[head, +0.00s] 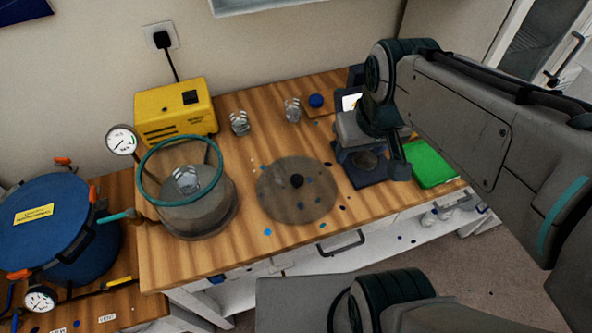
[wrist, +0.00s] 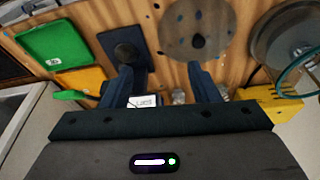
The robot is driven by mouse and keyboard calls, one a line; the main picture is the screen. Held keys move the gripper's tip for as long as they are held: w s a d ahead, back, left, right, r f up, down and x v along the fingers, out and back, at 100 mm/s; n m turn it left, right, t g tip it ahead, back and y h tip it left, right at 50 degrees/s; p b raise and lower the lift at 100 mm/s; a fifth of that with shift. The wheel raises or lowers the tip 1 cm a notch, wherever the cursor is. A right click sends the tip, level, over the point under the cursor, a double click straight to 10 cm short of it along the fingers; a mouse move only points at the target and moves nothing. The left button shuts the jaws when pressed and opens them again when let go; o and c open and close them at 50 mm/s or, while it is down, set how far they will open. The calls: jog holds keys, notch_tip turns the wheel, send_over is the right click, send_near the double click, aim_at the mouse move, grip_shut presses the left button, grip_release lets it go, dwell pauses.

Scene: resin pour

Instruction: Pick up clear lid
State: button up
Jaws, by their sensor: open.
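The clear lid (head: 297,190) is a see-through round disc with a black knob (head: 297,181). It lies flat on the wooden bench, left of my gripper in the head view. In the wrist view the lid (wrist: 178,27) is at the top, right of centre, with its knob (wrist: 198,41) beyond the right finger. My gripper (head: 368,162) is open and empty, above the dark scale at the bench's right side. In the wrist view my gripper (wrist: 160,72) has its fingers wide apart, with bare bench and part of the scale between them.
A grey chamber (head: 199,214) with a teal ring and a cup inside stands left of the lid. A yellow pump (head: 175,112), clear cups (head: 240,123) and a blue ball (head: 316,101) are behind. A green tray (head: 432,165) lies right. A blue pot (head: 62,235) is far left.

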jog(key=w+a+f+n+g+b, duration=0.3)
jog(key=w+a+f+n, duration=0.2)
jog(key=w+a+n, duration=0.15)
jog(key=n+h, duration=0.2)
jog(key=n, duration=0.2)
send_near(296, 178)
jog(key=shift+g, duration=0.4)
jog(key=f, duration=0.5)
jog(key=shift+w+d, duration=0.25)
jog(key=shift+s+d+f+p, duration=0.1)
jog(key=shift+d+f+p, duration=0.1)
jog(key=shift+f, duration=0.65)
jog(key=shift+s+d+f+p, duration=0.1)
jog(key=shift+s+d+f, duration=0.1)
jog(key=shift+f, duration=0.7)
jog(key=shift+s+d+f+p, duration=0.15)
jog(key=shift+d+f, duration=0.1)
jog(key=shift+f, duration=0.6)
jog(key=shift+w, duration=0.15)
grip_shut()
